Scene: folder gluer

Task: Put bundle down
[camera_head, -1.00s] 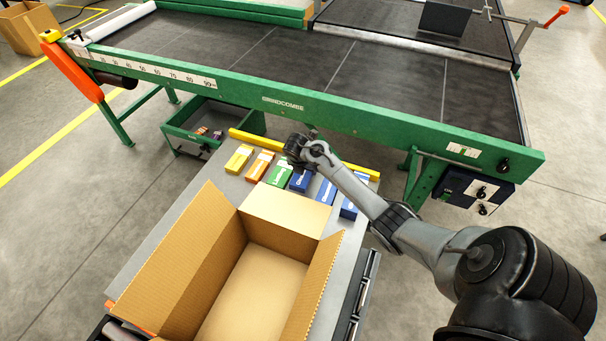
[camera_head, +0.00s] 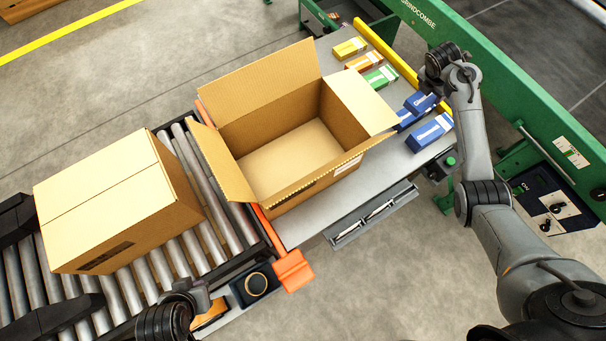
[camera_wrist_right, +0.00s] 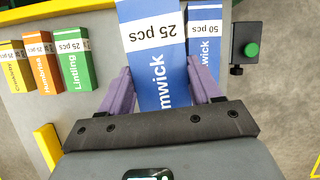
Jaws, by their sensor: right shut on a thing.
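My right gripper (camera_head: 432,84) is shut on a blue bundle (camera_head: 420,103) at the grey table. In the right wrist view the purple fingers (camera_wrist_right: 163,92) grip the sides of this bundle (camera_wrist_right: 153,50), marked "25 pcs". Another blue bundle (camera_wrist_right: 205,45), marked "50 pcs", stands close to its right. In the head view two blue bundles, one partly covered (camera_head: 404,121) and one in front (camera_head: 431,132), lie beside the held one. I cannot tell whether the held bundle touches the table. My left gripper (camera_head: 185,308) shows at the bottom, its fingers unclear.
Green (camera_head: 381,77), orange (camera_head: 363,62) and yellow (camera_head: 349,47) bundles lie along a yellow rail (camera_head: 386,64). An open carton (camera_head: 262,88) stands left of the bundles. A closed carton (camera_head: 118,197) sits on the rollers (camera_head: 205,232). A green-framed machine (camera_head: 520,85) borders the right.

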